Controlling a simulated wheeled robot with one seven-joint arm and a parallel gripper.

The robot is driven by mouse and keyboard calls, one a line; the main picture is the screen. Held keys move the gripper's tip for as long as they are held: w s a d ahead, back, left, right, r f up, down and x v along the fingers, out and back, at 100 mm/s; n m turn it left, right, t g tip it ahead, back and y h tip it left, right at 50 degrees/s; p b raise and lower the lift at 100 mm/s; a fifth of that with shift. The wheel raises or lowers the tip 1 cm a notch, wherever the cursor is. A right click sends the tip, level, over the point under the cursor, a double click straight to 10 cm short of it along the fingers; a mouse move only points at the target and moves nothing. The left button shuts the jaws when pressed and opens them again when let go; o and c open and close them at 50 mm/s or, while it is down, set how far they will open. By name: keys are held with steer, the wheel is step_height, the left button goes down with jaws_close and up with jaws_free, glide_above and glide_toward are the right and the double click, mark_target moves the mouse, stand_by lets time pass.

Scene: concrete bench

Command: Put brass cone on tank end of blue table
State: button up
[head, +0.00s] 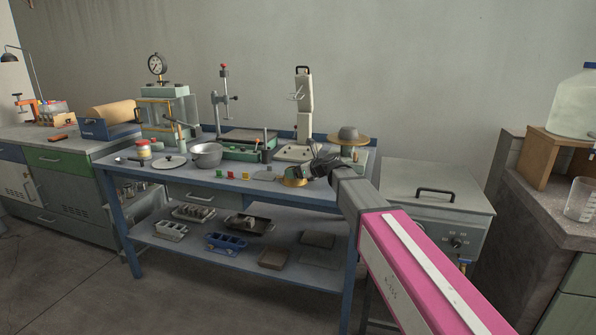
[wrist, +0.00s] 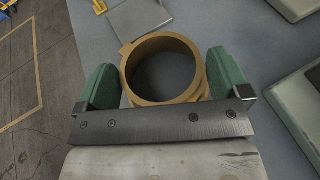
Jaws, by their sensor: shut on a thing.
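The brass cone (head: 294,182) is near the front right of the blue table (head: 235,188) in the head view. In the wrist view the cone (wrist: 128,84) is a hollow brass ring seen from above, with a dark inside. My gripper (head: 308,172) is over that part of the table. Its two green fingers stand on either side of the cone in the wrist view, shut on it (wrist: 163,70). I cannot tell whether the cone touches the tabletop. A grey lidded metal tank (head: 435,185) stands beyond the table's right end.
A glass-sided rig with a gauge (head: 157,65) stands at the table's left end. A grey pan (head: 207,155), small coloured blocks (head: 231,174) and a flat plate (head: 265,174) are left of the cone. Trays fill the lower shelf.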

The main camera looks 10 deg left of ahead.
steer(key=o, duration=0.7)
steer(key=shift+c, duration=0.2)
steer(key=shift+s+d+r, duration=0.15)
steer(key=shift+d, duration=0.05)
steer(key=v, duration=1.1)
steer(key=shift+s+d+r, duration=0.1)
steer(key=shift+d, duration=0.15)
